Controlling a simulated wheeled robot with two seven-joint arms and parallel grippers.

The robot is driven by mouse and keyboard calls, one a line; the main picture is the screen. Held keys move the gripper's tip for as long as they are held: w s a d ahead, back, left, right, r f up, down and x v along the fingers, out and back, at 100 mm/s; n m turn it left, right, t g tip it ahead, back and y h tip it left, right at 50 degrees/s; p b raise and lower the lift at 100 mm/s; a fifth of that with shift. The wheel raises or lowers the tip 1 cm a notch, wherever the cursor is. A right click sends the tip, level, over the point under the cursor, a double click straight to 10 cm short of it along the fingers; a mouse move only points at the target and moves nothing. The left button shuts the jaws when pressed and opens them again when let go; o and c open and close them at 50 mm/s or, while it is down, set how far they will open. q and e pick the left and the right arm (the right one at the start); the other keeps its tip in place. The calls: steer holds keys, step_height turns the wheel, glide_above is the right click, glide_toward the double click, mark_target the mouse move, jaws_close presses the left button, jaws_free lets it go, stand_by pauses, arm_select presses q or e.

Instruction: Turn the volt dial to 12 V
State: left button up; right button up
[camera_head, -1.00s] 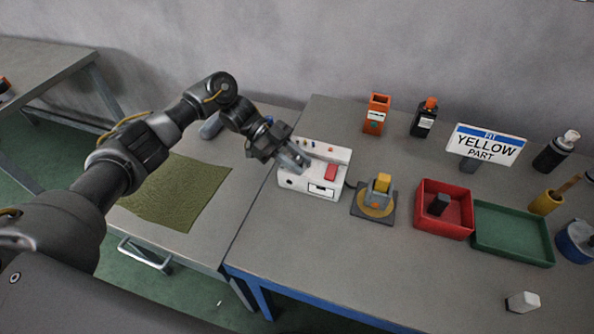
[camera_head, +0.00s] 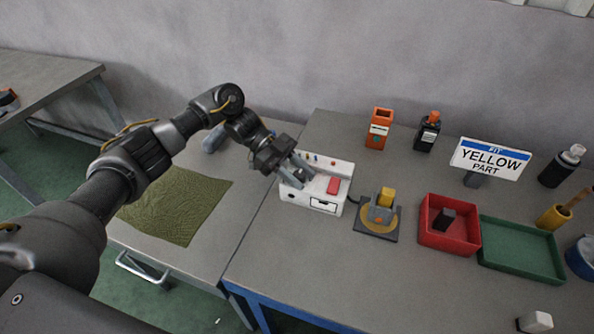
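A white device box (camera_head: 327,204) with a red block (camera_head: 334,186) on top and small coloured knobs along its raised back stands on the bench. My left gripper (camera_head: 303,177) is over the left part of its top, fingers pointing down and right. The fingers cover that part, so the volt dial and its setting cannot be made out. A gap seems to show between the fingers, but whether they touch anything is unclear. My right gripper is not in view.
Orange (camera_head: 378,128) and black (camera_head: 427,132) containers stand behind. A green mat (camera_head: 180,205) lies left. The front bench is mostly clear.

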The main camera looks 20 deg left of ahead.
arm_select(q)
steer(key=b+v, duration=0.5)
steer(key=v, duration=0.5)
steer(key=shift+a+r, duration=0.2)
steer(key=shift+a, duration=0.15)
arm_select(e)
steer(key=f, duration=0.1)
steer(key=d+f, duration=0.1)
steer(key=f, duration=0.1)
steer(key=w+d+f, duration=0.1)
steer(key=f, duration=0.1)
arm_select(q)
steer(key=shift+w, duration=0.1)
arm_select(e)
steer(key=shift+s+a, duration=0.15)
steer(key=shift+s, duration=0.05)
